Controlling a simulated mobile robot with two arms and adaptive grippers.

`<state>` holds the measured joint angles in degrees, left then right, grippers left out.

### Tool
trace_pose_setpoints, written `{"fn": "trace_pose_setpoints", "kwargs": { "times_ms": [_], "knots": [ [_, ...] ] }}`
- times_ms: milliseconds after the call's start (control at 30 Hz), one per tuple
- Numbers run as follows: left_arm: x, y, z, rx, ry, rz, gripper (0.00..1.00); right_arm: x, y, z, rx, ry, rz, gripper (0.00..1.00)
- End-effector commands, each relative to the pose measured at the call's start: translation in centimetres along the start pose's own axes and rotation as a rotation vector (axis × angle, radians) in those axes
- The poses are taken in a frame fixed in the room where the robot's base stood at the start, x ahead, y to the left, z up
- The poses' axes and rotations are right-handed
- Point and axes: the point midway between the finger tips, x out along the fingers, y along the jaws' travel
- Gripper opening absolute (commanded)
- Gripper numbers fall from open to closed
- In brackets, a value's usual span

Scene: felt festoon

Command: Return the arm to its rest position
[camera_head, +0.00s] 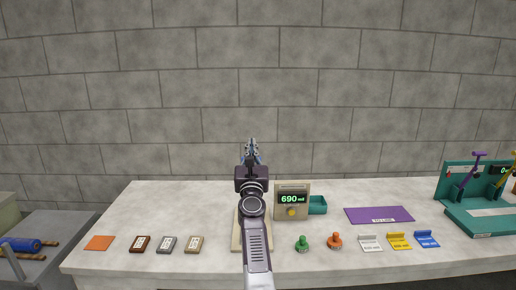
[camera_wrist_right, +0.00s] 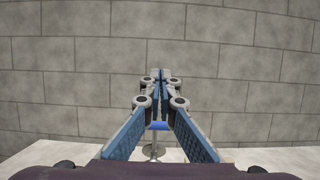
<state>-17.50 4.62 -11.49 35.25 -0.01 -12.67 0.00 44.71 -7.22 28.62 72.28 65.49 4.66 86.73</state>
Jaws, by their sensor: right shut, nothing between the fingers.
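My right gripper (camera_head: 252,146) is raised in the middle of the head view, above the white table (camera_head: 350,255), pointing at the back wall. In the right wrist view its blue-padded fingers (camera_wrist_right: 161,75) meet at the tips, shut with nothing between them. A metal stand-like item with a blue top (camera_wrist_right: 158,127) shows low between the fingers, partly hidden. My right arm covers part of a beige board (camera_head: 237,238) on the table. My left gripper is not in view.
A meter reading 690 (camera_head: 292,200) stands beside my arm, with a teal box (camera_head: 318,205) behind it. Green (camera_head: 302,243) and orange (camera_head: 335,241) knobs, several small cards and a purple mat (camera_head: 379,215) lie around. A teal fixture (camera_head: 480,215) stands at right.

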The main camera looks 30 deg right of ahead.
Motion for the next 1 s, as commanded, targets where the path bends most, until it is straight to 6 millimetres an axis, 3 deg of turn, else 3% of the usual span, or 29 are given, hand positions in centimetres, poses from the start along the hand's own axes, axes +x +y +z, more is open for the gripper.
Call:
{"fn": "trace_pose_setpoints", "kwargs": {
  "times_ms": [400,733,867,967,1000],
  "knots": [
    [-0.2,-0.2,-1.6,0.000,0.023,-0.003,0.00,0.0,0.3,0.3,0.000,0.000,0.001,0.00],
    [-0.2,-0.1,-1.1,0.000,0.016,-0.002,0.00,-0.6,0.6,0.0,-0.061,-0.007,0.028,0.00],
    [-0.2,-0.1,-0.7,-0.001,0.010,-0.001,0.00,-3.7,2.7,-1.3,-0.336,-0.039,0.167,0.00],
    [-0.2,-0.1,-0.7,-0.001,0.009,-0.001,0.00,-8.6,5.7,-3.7,-0.689,-0.087,0.357,0.00],
    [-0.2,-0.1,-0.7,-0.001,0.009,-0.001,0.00,-11.1,7.0,-5.0,-0.838,-0.110,0.445,0.00]
  ]
}}
